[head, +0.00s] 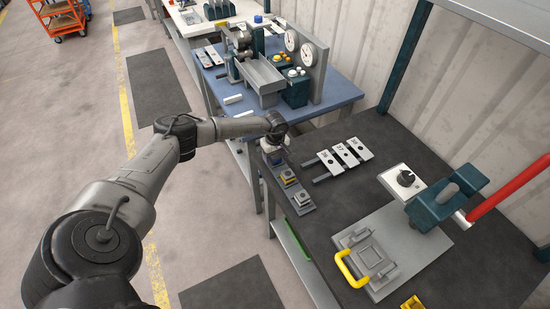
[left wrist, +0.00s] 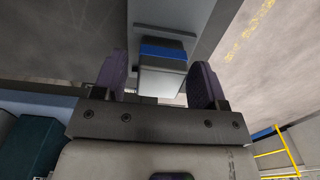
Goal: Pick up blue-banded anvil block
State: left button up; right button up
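The blue-banded anvil block (left wrist: 162,68) is a grey block with a blue band, seen in the left wrist view between the two fingers of my left gripper (left wrist: 160,82). A gap shows between it and the left finger; it lies close to the right finger. The fingers look open around it. In the head view my left gripper (head: 273,153) is over the far end of a grey block rack (head: 306,210) and mostly hides the block there. Two other blocks, a yellow-banded one (head: 288,177) and another (head: 302,198), sit nearer on the rack. My right gripper is out of view.
The rack lies along the left edge of the dark bench (head: 440,265). Numbered plates (head: 345,156) lie right of it. A fixture with a yellow handle (head: 352,268) and a teal clamp with a red lever (head: 505,190) stand further right. A blue table (head: 345,92) with gauges is behind.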

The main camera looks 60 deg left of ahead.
pick_arm(q)
jog(key=c, duration=1.1)
jog(key=shift+o, duration=0.2)
jog(key=shift+r, duration=0.1)
